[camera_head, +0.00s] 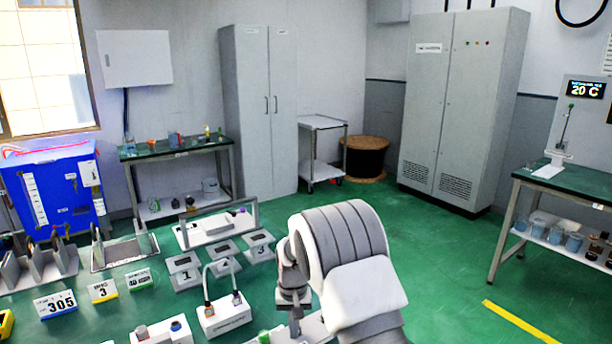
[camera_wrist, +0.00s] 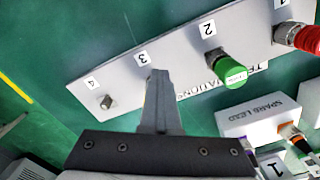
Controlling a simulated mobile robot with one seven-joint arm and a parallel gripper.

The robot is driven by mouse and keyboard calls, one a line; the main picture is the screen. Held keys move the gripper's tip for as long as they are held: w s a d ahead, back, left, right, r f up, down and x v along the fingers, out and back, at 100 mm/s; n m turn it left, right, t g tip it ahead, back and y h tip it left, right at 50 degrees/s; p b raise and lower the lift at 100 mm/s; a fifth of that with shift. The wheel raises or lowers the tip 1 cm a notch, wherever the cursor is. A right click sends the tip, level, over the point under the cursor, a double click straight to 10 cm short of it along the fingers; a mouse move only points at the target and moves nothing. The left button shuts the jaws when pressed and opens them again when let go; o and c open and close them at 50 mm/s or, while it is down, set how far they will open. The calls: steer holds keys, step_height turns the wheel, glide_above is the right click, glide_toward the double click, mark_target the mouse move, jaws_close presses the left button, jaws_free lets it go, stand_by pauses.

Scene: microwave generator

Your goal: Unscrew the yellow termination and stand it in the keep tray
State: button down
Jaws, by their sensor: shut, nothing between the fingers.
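In the wrist view my gripper (camera_wrist: 157,75) is shut, its fingers together over the place marked 3 on a pale numbered panel (camera_wrist: 125,82). A green termination (camera_wrist: 226,68) sits at place 2 and a red one (camera_wrist: 298,37) at place 1. Place 4 has a bare metal connector (camera_wrist: 106,102). I cannot pick out the keep tray for certain in either view.
A white spare lead block (camera_wrist: 258,120) stands close to the panel, right of my gripper; it also shows in the head view (camera_head: 226,320). Small numbered stands (camera_head: 186,281) and number cards (camera_head: 57,304) crowd the green bench left of my arm.

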steer(key=shift+w+d+r, duration=0.1)
steer(key=shift+w+d, duration=0.2)
steer(key=shift+d, duration=0.5)
steer(key=shift+w+d, duration=0.1)
steer(key=shift+s+d, duration=0.2)
steer(key=shift+s, duration=0.1)
steer(key=r+p, duration=0.1)
steer(key=r, duration=0.1)
steer(key=r+p, duration=0.1)
steer(key=r, duration=0.1)
steer(key=r+p, duration=0.1)
steer(key=r, duration=0.1)
steer(key=shift+s+a+p, duration=0.15)
steer(key=shift+s+p, duration=0.1)
steer(key=shift+p, duration=0.05)
